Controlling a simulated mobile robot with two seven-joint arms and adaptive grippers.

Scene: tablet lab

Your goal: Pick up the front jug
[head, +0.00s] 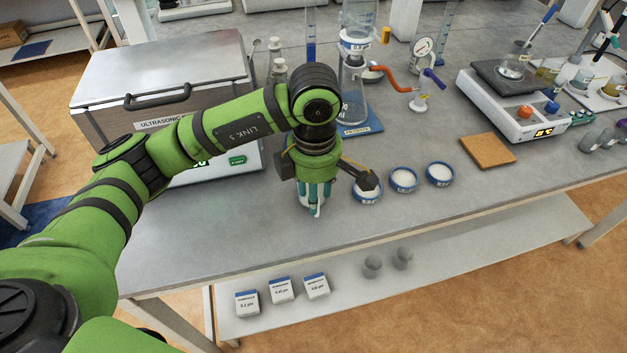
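My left gripper (322,178) is above the front part of the bench, pointing down. Its dark fingers are spread to the left and right. A small group of teal and white upright pieces (314,196) shows beneath and between the fingers; the gripper hides their upper part. I cannot tell whether they belong to a jug or whether the fingers touch them. No thing in view is clearly a jug. Two small grey cups, the left one (372,266) and the right one (403,258), stand on the lower shelf. My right gripper is not in view.
White-filled blue dishes (403,180) sit right of the gripper, the nearest partly behind its right finger. An ultrasonic bath (165,75) stands behind my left arm. Glass filter ware (354,85) stands behind the gripper. A cork mat (487,151) lies right. The bench's front strip is clear.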

